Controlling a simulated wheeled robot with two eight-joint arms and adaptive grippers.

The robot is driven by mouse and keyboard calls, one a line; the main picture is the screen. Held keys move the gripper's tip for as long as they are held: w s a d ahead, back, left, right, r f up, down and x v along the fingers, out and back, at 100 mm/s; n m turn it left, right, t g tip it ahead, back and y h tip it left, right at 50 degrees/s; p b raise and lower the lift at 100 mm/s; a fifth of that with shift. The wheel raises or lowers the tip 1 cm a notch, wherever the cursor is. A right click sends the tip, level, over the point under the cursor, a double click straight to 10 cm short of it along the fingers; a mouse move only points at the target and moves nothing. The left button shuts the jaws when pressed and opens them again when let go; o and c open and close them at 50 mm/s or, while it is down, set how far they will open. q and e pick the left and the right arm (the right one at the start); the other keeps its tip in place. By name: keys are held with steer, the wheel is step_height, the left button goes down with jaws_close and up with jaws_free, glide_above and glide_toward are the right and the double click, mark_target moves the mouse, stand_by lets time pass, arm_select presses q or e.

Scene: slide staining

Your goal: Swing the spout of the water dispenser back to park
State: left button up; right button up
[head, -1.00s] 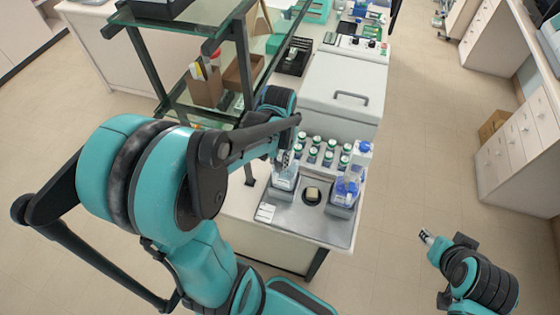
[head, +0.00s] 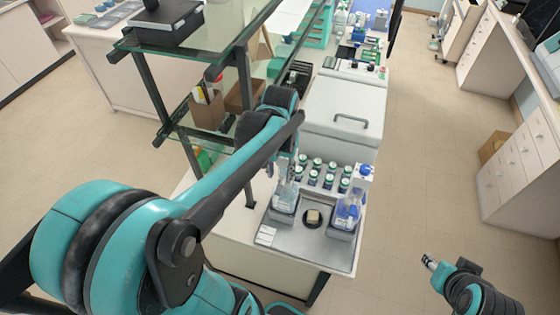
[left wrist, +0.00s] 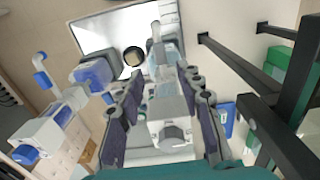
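The dispenser with clear liquid (head: 284,199) stands at the left of the metal tray (head: 285,244) in the head view. In the left wrist view its white head (left wrist: 168,112) lies between my spread fingers, over a clear body. My left gripper (left wrist: 163,112) is open above this dispenser; I cannot tell whether a finger touches it. In the head view my left forearm partly hides the gripper, and the spout cannot be made out clearly. A second dispenser, with blue parts (head: 348,208), stands at the tray's right. My right gripper (head: 428,262) is off to the lower right, away from the bench.
A round dark fixture with a pale block (head: 313,217) sits between the dispensers. Several green-capped bottles (head: 317,172) stand behind them. A white lidded machine (head: 345,112) is farther back. A glass shelf frame (head: 245,120) rises close to my left arm. The floor at right is open.

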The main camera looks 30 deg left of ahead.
mark_target(280, 187)
arm_select(q)
step_height(280, 187, up, 5)
steer(key=shift+r, duration=0.2)
stand_by(0.5)
steer(key=s+d+f+m+t, duration=0.3)
steer(key=s+d+t, duration=0.2)
steer(key=d+t, duration=0.3)
step_height(280, 187, down, 22)
steer(key=d+b, duration=0.1)
steer(key=b, duration=2.1)
steer(key=shift+w+f+g+b, duration=0.15)
steer(key=shift+f+g+b, duration=0.05)
steer(key=shift+g+b, duration=0.2)
